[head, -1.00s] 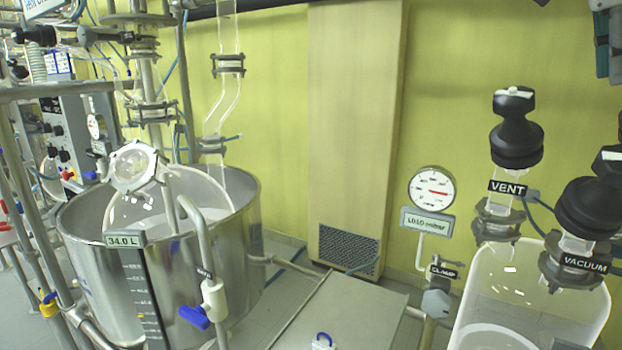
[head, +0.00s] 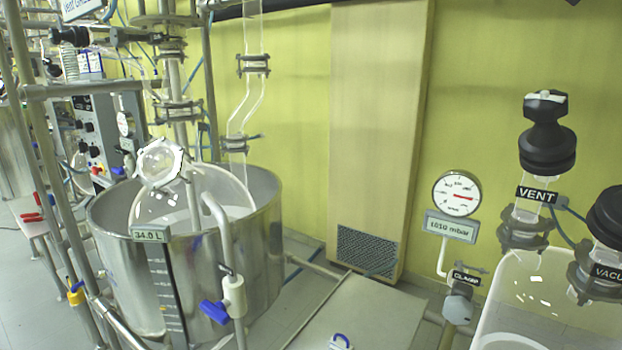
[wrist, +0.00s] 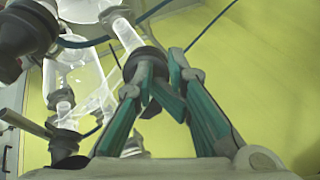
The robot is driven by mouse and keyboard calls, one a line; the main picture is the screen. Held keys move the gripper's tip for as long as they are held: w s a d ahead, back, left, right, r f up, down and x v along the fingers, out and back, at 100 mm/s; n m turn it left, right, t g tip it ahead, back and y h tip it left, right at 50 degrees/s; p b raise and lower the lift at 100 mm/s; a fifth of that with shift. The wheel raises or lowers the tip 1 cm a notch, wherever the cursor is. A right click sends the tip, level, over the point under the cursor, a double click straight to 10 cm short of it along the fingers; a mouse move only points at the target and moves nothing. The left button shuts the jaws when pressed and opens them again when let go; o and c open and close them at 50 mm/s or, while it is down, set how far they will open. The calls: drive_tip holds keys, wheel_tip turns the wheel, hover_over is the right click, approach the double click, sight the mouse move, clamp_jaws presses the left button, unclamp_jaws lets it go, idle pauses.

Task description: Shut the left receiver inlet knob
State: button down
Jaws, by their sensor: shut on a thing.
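My gripper (wrist: 163,64) shows only in the wrist view. Its two teal fingers are closed in on a black knob (wrist: 146,58), which sits on a clear glass tube. The fingers hide part of the knob, so its turn position cannot be read. No label on it can be read, and I cannot tell from the head view which knob this is. In the head view, a black knob labelled VENT (head: 547,135) and a black knob labelled VACUUM (head: 610,215), partly cut off, stand upright above a clear glass vessel (head: 530,300) at the right.
A steel bath vessel (head: 260,240) marked 34.0 L stands at the left, with a blue-handled valve (head: 214,312). A pressure gauge (head: 457,194) stands before the yellow wall. In the wrist view, another dark knob (wrist: 25,35) and glassware (wrist: 75,75) lie left of my gripper.

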drive_tip(key=p+v, duration=0.4)
drive_tip(key=v, duration=0.2)
drive_tip(key=shift+w, duration=0.1)
idle(0.4)
